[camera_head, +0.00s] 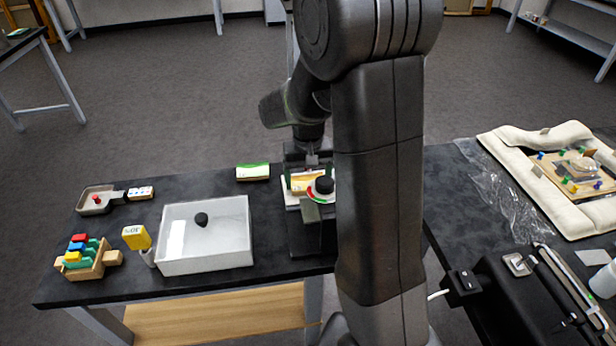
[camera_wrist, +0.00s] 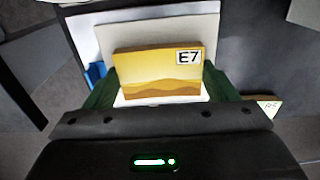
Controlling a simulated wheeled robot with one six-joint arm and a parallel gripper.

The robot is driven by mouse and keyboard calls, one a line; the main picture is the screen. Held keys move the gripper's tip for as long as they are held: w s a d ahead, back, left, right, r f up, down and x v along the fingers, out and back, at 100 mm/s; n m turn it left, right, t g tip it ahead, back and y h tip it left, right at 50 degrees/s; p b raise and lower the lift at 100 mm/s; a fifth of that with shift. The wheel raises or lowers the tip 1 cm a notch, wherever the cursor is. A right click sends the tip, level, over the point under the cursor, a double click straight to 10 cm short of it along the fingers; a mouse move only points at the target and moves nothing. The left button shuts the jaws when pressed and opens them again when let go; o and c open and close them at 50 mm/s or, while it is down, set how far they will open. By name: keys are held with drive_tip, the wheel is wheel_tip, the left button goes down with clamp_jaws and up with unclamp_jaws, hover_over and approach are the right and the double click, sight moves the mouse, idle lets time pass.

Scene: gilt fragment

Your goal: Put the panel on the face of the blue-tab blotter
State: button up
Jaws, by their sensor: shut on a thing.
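The panel (camera_wrist: 158,75) is a gold plate with a wavy lower band and an "E7" label at its upper right. My gripper (camera_wrist: 160,90) is shut on it, with dark green fingers at its left and right edges. Behind the panel in the wrist view is a pale blotter (camera_wrist: 150,31) with a blue tab (camera_wrist: 95,72) at its left. I cannot tell whether the panel touches the blotter's face. In the head view the panel (camera_head: 306,182) shows small below my wrist, partly hidden by a round black-knobbed piece; my arm covers much of the area.
The round black-knobbed piece (camera_head: 322,187) stands close to the panel. A green-topped block (camera_head: 252,172) lies left of it. A white tray (camera_head: 205,268) holds a dark lump. Further left are a yellow sign (camera_head: 136,238), a wooden rack (camera_head: 86,262) and a grey dish (camera_head: 97,200).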

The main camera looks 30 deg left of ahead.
sight(308, 182)
drive_tip(key=o, duration=0.9)
drive_tip(key=shift+o, duration=0.2)
wheel_tip(308, 182, up, 12)
drive_tip(key=shift+r+p, duration=0.15)
drive_tip(key=shift+p, duration=0.2)
